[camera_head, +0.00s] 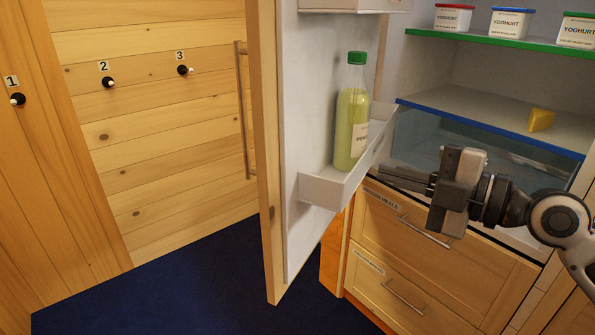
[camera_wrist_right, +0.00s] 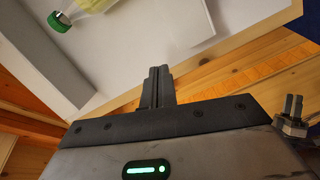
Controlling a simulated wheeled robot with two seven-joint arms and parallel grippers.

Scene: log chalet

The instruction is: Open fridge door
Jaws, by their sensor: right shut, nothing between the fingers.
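The fridge door (camera_head: 270,200) stands wide open, swung out to the left. Its pale inner side, with a shelf (camera_head: 325,188) and a green-capped bottle (camera_head: 351,125), faces the fridge interior. The door's long bar handle (camera_head: 244,110) is on its far outer side. My right gripper (camera_head: 378,172) is shut and empty, pointing left from in front of the fridge opening towards the door's inner side. Its closed fingers (camera_wrist_right: 158,75) also show in the right wrist view, with the door's inner side beyond. A small two-fingered gripper, seemingly my left (camera_wrist_right: 293,106), shows at that view's right edge.
The fridge interior has a green-edged shelf (camera_head: 480,41) with yoghurt tubs (camera_head: 453,17) and a blue-edged shelf (camera_head: 490,129) with a cheese wedge (camera_head: 541,120). Drawers (camera_head: 440,262) sit below. Numbered hooks (camera_head: 109,82) line the wooden wall. Blue floor (camera_head: 200,295) is clear.

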